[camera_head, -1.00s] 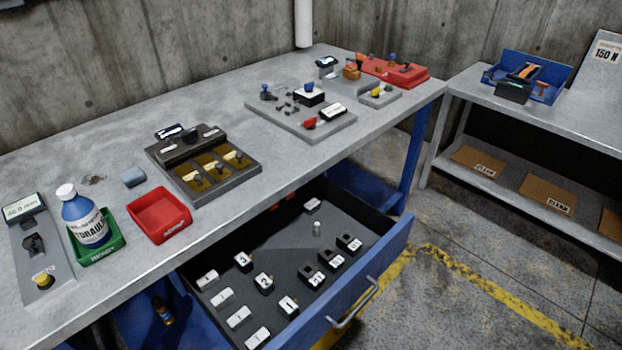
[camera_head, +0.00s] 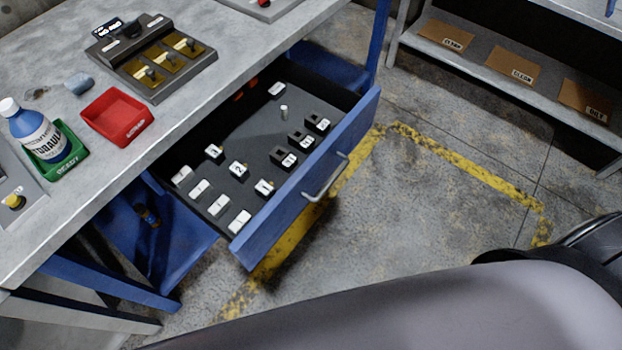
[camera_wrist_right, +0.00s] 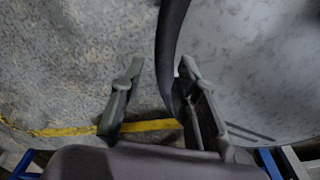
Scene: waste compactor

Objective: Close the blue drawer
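The blue drawer (camera_head: 312,190) stands pulled out from under the grey workbench in the head view. Its blue front has a silver bar handle (camera_head: 326,180) facing right, toward the open floor. Small white and black numbered blocks and a small metal cylinder sit in the drawer's dark tray. My right gripper (camera_wrist_right: 162,65) shows in the right wrist view with its fingers apart over the floor. No drawer or handle is recognisable between the fingers. A dark curved band crosses between them. My left gripper is not in view.
The workbench (camera_head: 225,100) holds a red bin (camera_head: 118,118), a green bin (camera_head: 68,160) with a blue-and-white bottle (camera_head: 36,132), and a dark slotted device (camera_head: 150,55). A shelf (camera_head: 500,70) stands at upper right. Floor beyond the drawer front is clear, with yellow markings (camera_head: 470,172).

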